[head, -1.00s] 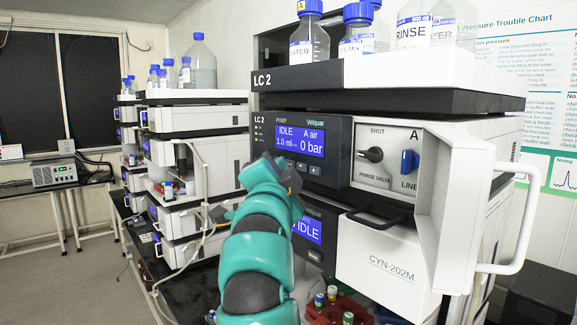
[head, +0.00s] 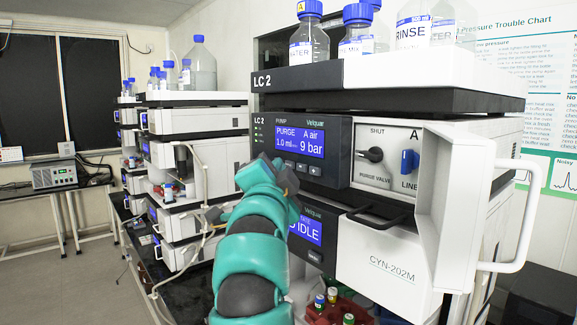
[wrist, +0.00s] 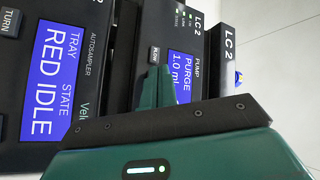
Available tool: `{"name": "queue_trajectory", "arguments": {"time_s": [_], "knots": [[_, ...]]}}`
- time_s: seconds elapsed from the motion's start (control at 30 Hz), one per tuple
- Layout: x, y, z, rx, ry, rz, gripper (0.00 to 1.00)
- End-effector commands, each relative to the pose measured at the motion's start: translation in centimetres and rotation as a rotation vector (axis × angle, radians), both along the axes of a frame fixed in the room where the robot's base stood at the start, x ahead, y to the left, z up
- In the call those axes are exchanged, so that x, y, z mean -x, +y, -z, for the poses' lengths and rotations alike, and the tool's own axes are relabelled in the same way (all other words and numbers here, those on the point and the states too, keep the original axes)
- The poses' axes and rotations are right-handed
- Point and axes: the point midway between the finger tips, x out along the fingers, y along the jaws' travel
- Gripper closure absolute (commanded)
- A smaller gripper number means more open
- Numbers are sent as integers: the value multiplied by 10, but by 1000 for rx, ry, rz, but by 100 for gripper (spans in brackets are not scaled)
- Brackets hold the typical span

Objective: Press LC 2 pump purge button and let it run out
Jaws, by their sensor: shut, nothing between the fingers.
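The LC 2 pump panel (head: 340,123) is on the upper module at the centre of the head view. Its blue display (head: 299,142) reads PURGE, 1.0 ml, A air, 9 bar. It also shows turned sideways in the wrist view (wrist: 185,80). A row of small buttons (head: 302,168) sits below the display. My gripper (head: 280,168) is shut and empty at the left end of this row. In the wrist view its closed fingertips (wrist: 155,72) are beside the FLOW button (wrist: 154,55). The button at the tips is hidden, so contact cannot be told.
The purge valve knob (head: 371,154) and a blue LINE A knob (head: 409,161) are right of the panel. The autosampler display (head: 305,228) below reads IDLE. An open white door (head: 455,205) with a handle juts out at right. Solvent bottles (head: 357,30) stand on top.

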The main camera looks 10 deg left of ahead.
Motion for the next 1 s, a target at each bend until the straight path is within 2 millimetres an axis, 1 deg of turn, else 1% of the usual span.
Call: {"name": "queue_trajectory", "arguments": {"time_s": [0.13,0.47,1.0], "knots": [[5,4,0,0,-1,-1,100],[6,5,0,0,-1,-1,100],[41,33,0,0,-1,-3,100]]}}
